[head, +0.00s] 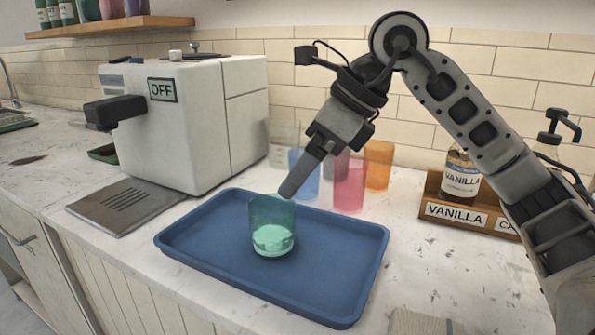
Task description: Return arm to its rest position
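My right arm reaches in from the right. Its gripper (289,190) points down and left, with the fingertips at the upper rim of a translucent green cup (272,222). The fingers are seen edge-on as one dark bar, so I cannot tell whether they are open or shut, or whether they touch the rim. The cup stands upright on a blue tray (340,290) and has a pale green layer at its bottom. My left gripper is not in view.
A white coffee machine (245,110) marked OFF stands at the left. Blue (304,172), pink (350,185) and orange (378,165) cups stand behind the tray. A vanilla bottle (460,172) sits in a wooden rack (436,211) at the right.

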